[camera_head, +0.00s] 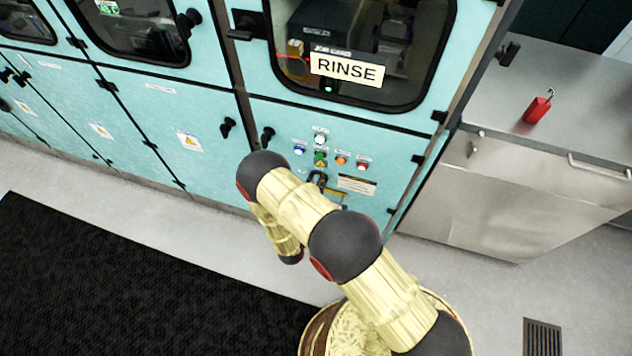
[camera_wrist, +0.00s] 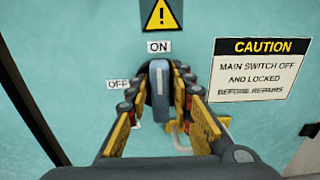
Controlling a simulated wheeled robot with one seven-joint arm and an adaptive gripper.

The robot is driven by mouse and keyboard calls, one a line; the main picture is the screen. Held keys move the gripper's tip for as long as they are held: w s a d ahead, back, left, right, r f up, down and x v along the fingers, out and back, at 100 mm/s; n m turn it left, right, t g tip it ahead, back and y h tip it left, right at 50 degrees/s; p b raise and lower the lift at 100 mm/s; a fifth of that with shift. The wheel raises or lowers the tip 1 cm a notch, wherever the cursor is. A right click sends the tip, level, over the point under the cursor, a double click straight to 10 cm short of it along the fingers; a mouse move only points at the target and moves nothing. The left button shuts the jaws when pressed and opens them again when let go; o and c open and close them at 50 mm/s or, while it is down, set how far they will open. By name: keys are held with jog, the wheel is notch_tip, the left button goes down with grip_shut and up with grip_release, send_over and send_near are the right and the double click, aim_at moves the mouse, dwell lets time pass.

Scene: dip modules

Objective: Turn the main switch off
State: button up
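The main switch (camera_wrist: 159,80) is a grey upright handle on a dark round base, set in the pale blue panel. Its handle points up at the ON label (camera_wrist: 159,47). My gripper (camera_wrist: 161,88) is open, with one finger on each side of the handle. Gaps seem to show between fingers and handle; I cannot tell whether either touches. In the head view my arm covers much of the area around the switch, and gripper and switch are hard to tell apart there.
A caution sign (camera_wrist: 260,70) is right of the switch and a yellow warning triangle (camera_wrist: 161,14) above it. Several coloured buttons (camera_head: 341,160) sit on the panel under the RINSE window. A red padlock (camera_head: 537,110) lies on the metal counter (camera_head: 585,95) at right.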

grip_shut()
jog(key=shift+n, duration=0.3)
jog(key=n+b, duration=0.1)
jog(key=n, duration=0.2)
jog(key=shift+w+a, duration=0.1)
jog(key=shift+a, duration=0.1)
jog(key=n, duration=0.4)
jog(key=shift+a+f+b, duration=0.1)
jog(key=shift+a+b, duration=0.1)
jog(key=shift+b, duration=0.1)
jog(key=n, duration=0.6)
jog(key=f+n+b, duration=0.1)
jog(key=n, duration=0.3)
jog(key=shift+w+a, duration=0.15)
jog(key=shift+a, duration=0.05)
jog(key=shift+n, duration=0.3)
jog(key=shift+o, duration=1.9)
grip_release()
